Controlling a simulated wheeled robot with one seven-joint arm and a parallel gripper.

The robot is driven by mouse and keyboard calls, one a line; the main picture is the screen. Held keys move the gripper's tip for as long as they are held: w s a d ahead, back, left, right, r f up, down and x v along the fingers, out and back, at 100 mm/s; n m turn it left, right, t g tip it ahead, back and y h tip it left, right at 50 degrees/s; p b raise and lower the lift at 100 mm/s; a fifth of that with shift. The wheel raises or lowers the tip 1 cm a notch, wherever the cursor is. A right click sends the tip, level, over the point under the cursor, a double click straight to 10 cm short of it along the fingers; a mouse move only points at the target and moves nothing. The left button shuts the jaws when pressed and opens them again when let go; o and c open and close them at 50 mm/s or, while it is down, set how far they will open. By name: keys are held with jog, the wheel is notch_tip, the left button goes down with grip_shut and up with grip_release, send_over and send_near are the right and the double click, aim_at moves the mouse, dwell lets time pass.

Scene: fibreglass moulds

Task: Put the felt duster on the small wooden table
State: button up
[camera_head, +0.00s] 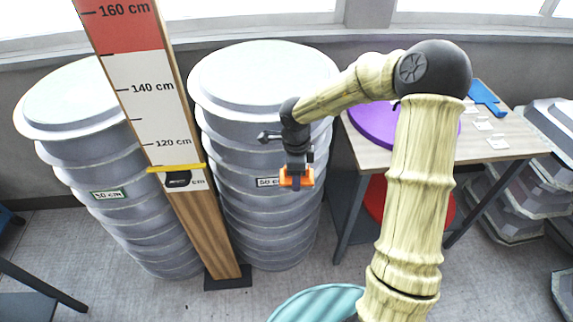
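The small wooden table (385,160) stands at the right, with a light wood top and dark legs; my arm covers part of it. My gripper (296,182) hangs in front of the right-hand grey ribbed drum, left of the table. Its end shows orange parts, and I cannot tell whether they are spread or closed, or whether anything is between them. I cannot make out a felt duster for certain.
A purple disc (372,122), a blue flat tool (486,98) and white cards (498,142) lie on the table. Two grey drums (85,105) (265,80) stand left, with a leaning height board (145,85) between. Grey moulds (540,190) are stacked at right.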

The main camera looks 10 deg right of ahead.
jog(key=d+f+n+b, duration=0.2)
jog(key=f+n+b, duration=0.2)
jog(key=f+n, duration=0.6)
jog(key=s+d+f+n+b, duration=0.1)
jog(key=d+f+n+b, duration=0.2)
jog(key=f+n, duration=0.6)
notch_tip(320, 180, down, 4)
jog(key=shift+s+r+n+b, duration=0.25)
jog(key=shift+n+b, duration=0.15)
jog(key=shift+b, duration=0.35)
jog(key=shift+s, duration=0.1)
